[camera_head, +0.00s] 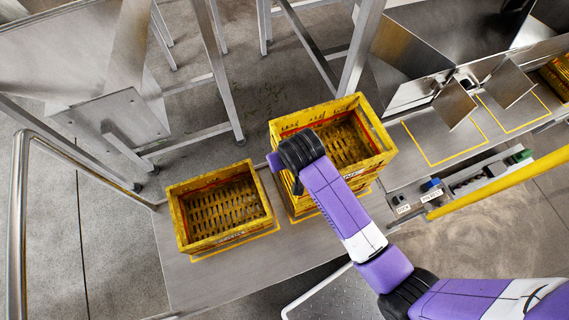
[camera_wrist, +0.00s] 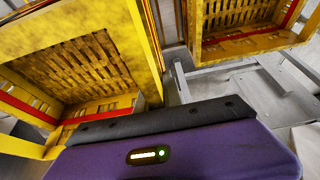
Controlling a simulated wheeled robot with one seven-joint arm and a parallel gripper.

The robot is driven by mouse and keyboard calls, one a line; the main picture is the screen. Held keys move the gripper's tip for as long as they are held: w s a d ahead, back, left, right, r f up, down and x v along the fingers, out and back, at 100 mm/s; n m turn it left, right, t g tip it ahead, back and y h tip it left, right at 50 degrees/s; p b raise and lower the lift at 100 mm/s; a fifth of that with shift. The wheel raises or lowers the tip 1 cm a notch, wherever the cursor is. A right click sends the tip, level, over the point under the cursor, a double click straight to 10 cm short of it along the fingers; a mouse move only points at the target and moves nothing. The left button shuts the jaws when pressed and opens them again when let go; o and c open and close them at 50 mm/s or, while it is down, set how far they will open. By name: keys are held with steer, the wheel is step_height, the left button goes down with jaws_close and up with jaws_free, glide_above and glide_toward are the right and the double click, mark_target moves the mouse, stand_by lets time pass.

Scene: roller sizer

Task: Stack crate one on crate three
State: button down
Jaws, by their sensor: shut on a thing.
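A yellow crate (camera_head: 374,126) with an open top and slatted floor is at the middle of the head view. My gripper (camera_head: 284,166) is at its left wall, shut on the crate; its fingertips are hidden. More yellow edges show below this crate, apparently another crate under it; I cannot tell whether they touch. A second yellow crate (camera_head: 180,222) stands alone to the left on the metal table. In the wrist view the near crate (camera_wrist: 147,50) fills the left, and another crate (camera_wrist: 250,45) is at top right. I cannot read which crate is one or three.
The metal table (camera_head: 185,285) has bare room in front of the left crate. A steel chute and platform with yellow outlined squares (camera_head: 440,150) stand to the right, beside a yellow rail (camera_head: 500,183). Steel legs (camera_head: 216,70) rise behind the crates.

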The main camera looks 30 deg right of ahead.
steer(key=shift+f+b, duration=0.35)
steer(key=shift+f, duration=1.7)
steer(key=c, duration=1.5)
jaws_free()
steer(key=p+v, duration=0.2)
steer(key=v, duration=1)
steer(key=shift+w, duration=0.1)
